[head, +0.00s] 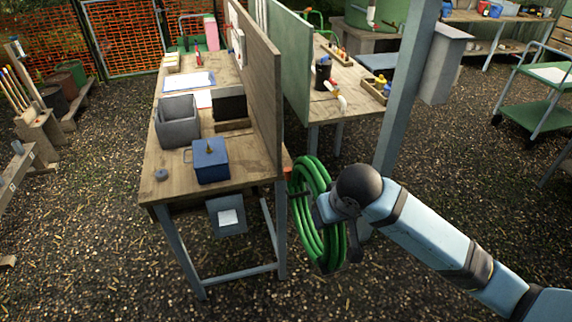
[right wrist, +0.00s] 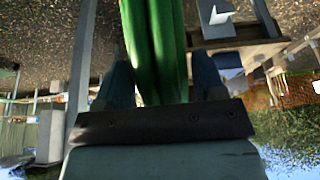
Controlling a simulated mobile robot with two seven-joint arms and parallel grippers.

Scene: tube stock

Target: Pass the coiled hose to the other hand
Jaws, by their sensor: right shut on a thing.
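The coiled green hose (head: 305,190) hangs in the head view beside the right front corner of the wooden workbench. My right gripper (head: 335,215) is shut on the hose, though the arm's wrist hides most of its fingers there. In the right wrist view the green hose (right wrist: 155,45) runs between the two fingers of the right gripper (right wrist: 163,85). The coil hangs upright, clear of the ground. Whether it touches the bench edge I cannot tell. My left gripper shows in neither view.
The workbench (head: 168,190) holds a grey bin (head: 178,122), a blue box (head: 211,162) and a clipboard (head: 189,82). A wooden divider (head: 258,90) stands along its right side. A grey-blue post (head: 402,90) rises behind my right arm. The gravel in front is clear.

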